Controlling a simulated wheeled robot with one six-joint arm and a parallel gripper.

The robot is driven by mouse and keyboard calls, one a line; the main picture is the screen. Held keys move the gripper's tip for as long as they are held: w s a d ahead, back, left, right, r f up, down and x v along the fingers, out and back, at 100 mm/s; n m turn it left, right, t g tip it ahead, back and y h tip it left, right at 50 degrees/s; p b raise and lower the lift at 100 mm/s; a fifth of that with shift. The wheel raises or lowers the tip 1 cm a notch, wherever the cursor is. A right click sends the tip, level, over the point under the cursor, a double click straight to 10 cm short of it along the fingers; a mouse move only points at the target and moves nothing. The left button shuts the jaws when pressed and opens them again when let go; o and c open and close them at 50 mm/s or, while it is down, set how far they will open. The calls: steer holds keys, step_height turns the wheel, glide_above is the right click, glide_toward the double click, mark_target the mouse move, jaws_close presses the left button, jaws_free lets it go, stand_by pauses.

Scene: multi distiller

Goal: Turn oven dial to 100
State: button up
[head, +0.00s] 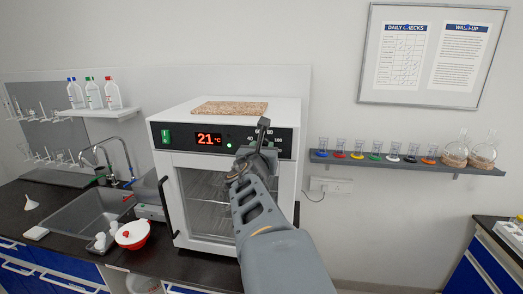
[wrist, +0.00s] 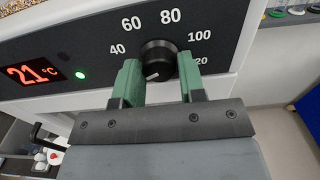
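The oven dial (wrist: 157,60) is a round black knob on the dark control panel. Its pale mark points to the lower left, below the printed 40. In the head view my gripper (head: 262,140) is in front of the oven (head: 190,165) and hides the dial. The red display (wrist: 33,75) reads 21 °C.
A green light (wrist: 80,75) is lit beside the display. A cork-like mat (head: 230,107) lies on the oven. A shelf (head: 400,161) with several flasks is on the wall to the right.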

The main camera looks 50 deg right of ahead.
steer(key=c, duration=0.5)
steer(key=shift+o, duration=0.2)
steer(key=shift+b, duration=0.3)
steer(key=shift+m+b, duration=13.65)
steer(key=shift+m, duration=4.25)
